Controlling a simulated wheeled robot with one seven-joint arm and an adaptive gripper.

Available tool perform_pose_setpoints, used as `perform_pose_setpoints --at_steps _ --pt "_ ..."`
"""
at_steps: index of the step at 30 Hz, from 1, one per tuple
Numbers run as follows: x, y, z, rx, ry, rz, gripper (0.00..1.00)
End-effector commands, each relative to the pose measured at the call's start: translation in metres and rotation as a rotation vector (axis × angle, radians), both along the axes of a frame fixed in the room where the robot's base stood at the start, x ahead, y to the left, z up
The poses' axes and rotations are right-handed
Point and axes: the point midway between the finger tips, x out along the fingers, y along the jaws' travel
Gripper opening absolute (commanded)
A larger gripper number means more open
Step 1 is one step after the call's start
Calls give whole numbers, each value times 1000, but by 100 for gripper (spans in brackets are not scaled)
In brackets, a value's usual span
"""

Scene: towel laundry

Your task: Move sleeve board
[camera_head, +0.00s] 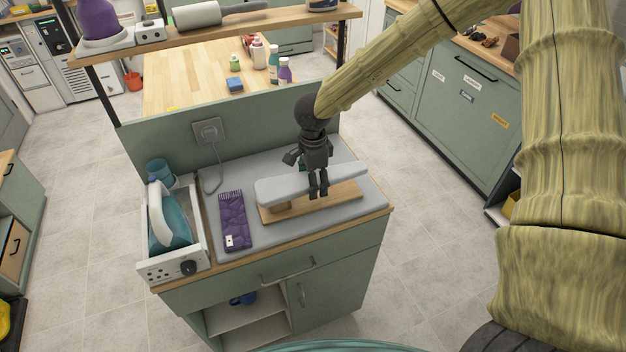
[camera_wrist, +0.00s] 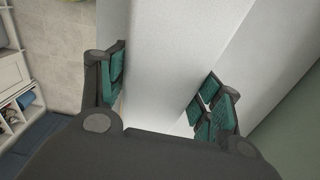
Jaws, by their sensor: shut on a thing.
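The sleeve board (camera_head: 342,176) is a pale grey padded board on a wooden base (camera_head: 341,196), standing on the grey ironing surface of the cabinet. My gripper (camera_head: 318,190) comes down from above and is shut on the padded top near its middle. In the wrist view the pale board (camera_wrist: 163,65) runs between my two green-padded fingers (camera_wrist: 163,98), one on each side. The far side of the board is partly hidden behind my gripper in the head view.
A folded purple towel (camera_head: 234,218) lies left of the board. A white steam iron station (camera_head: 172,225) with a teal iron stands at the left edge, a blue cup (camera_head: 159,172) behind it. A shelf (camera_head: 215,30) overhangs the back. The ironing surface (camera_head: 370,205) has narrow free margins.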

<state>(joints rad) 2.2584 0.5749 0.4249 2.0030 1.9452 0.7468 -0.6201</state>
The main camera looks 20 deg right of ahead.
Motion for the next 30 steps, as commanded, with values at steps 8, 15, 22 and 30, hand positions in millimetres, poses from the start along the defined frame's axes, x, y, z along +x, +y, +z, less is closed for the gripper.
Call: perform_pose_setpoints --at_steps 8,15,22,30 --pt "1 0 1 1 -1 0 90" --pt "0 0 0 0 0 0 90" --pt "1 0 10 1 -2 -1 90" --pt "1 0 54 3 -4 -1 90"
